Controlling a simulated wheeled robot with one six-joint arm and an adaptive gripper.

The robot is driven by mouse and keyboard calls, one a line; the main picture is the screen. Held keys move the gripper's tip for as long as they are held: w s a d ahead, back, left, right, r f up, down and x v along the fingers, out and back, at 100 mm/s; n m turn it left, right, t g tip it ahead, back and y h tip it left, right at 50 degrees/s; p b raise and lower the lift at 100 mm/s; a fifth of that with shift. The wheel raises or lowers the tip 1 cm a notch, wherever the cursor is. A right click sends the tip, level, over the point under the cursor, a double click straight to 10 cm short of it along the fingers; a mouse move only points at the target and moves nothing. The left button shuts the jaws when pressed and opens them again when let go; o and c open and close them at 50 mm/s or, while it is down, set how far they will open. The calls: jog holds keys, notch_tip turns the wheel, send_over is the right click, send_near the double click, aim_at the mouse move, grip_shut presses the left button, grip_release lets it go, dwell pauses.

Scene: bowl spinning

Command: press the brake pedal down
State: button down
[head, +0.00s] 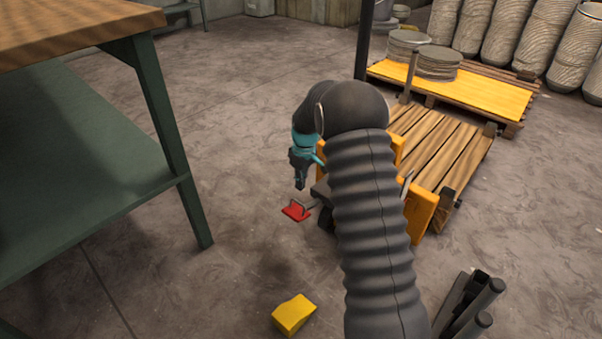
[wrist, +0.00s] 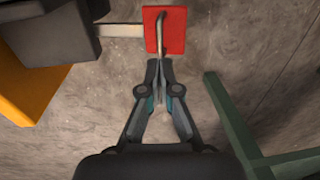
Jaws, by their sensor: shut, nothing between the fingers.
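The brake pedal is a red plate (head: 296,211) low over the floor, joined by a metal arm to the dark and yellow machine. My arm hides much of the machine.
A yellow block (head: 294,315) lies on the floor in front. A wooden pallet (head: 440,150) and a yellow-topped pallet (head: 490,92) with round discs are at the right. Floor behind is clear.

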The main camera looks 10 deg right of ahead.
aim_at(298, 202)
jog(key=f, duration=0.6)
jog(key=shift+a, duration=0.25)
jog(key=shift+b, duration=0.3)
